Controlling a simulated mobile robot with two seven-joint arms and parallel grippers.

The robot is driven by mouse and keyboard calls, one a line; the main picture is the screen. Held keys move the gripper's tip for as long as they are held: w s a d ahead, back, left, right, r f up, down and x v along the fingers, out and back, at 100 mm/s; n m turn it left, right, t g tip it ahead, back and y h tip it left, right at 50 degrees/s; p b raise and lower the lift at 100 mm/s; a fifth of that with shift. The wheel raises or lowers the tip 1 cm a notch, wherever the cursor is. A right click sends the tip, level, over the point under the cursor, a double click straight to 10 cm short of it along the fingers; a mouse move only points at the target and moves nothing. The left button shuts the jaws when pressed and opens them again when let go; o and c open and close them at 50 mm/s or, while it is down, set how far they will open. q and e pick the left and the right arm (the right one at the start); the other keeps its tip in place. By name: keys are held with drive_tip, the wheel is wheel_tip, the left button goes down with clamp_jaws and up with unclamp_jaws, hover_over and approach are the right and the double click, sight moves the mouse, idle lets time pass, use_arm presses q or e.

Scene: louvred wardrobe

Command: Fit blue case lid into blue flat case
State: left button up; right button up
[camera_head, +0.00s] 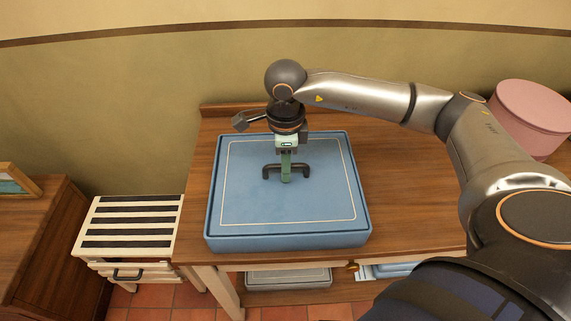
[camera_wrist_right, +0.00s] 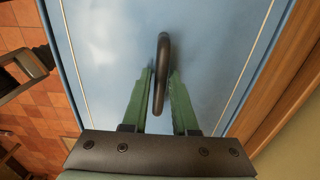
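The blue case lid (camera_head: 245,185) is a flat blue panel with a thin pale border line and a dark bar handle (camera_head: 267,172). It lies level within the outline of the blue flat case (camera_head: 290,242), whose rim shows around it; I cannot tell whether it is fully seated. My right gripper (camera_head: 286,178) points down at the middle of the lid. The lid also fills much of that view (camera_wrist_right: 100,50). My left gripper is not in view.
The case stands on a wooden table (camera_head: 415,210) with a raised back edge. A pink round box (camera_head: 530,112) sits at the right. A striped white cabinet (camera_head: 130,225) stands left of the table. Boxes rest on the lower shelf (camera_head: 288,279). The table right of the case is clear.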

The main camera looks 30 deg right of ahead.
drive_tip(key=shift+o, duration=1.4)
drive_tip(key=shift+r, duration=0.1)
wheel_tip(320, 180, up, 12)
